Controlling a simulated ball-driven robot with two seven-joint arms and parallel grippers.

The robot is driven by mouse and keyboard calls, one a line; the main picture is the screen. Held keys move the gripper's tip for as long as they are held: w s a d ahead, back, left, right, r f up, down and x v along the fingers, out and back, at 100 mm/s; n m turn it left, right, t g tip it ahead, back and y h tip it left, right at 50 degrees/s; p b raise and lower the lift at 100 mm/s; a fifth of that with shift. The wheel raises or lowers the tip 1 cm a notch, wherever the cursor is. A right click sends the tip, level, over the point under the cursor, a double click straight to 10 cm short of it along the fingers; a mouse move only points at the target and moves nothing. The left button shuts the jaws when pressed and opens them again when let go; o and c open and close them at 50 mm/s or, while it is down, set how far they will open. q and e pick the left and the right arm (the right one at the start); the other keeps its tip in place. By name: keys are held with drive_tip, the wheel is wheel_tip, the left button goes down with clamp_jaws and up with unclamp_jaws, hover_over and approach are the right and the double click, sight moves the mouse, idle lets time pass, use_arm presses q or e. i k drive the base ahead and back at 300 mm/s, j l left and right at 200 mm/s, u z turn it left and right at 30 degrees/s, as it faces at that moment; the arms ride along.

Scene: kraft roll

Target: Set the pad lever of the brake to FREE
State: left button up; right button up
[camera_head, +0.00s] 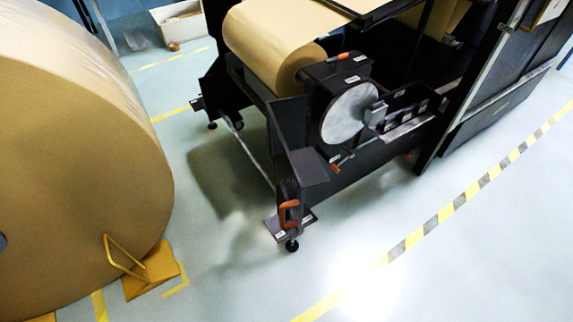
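The brake is a black housing (318,84) with a pale grey disc (349,113) on its near face, at the end of the kraft roll on the black stand. An orange lever (338,57) lies on top of the housing, beside small white labels too small to read. A second small orange-red part (342,165) shows below the disc. I cannot tell for sure which one is the pad lever, or its setting. Neither of my grippers is in view.
The mounted kraft roll (270,38) sits behind the brake. An orange handle (289,213) is on the stand's front post. A huge kraft roll (80,160) stands at left, with a yellow chock (150,271). The floor in front is clear, crossed by a yellow-grey striped line (445,213).

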sight(350, 155)
drive_tip(key=i+l+u, duration=0.15)
drive_tip(key=i+l, duration=0.15)
drive_tip(key=l, duration=0.15)
drive_tip(key=i+l+u, duration=0.2)
drive_tip(key=l, duration=0.25)
drive_tip(key=i, duration=0.1)
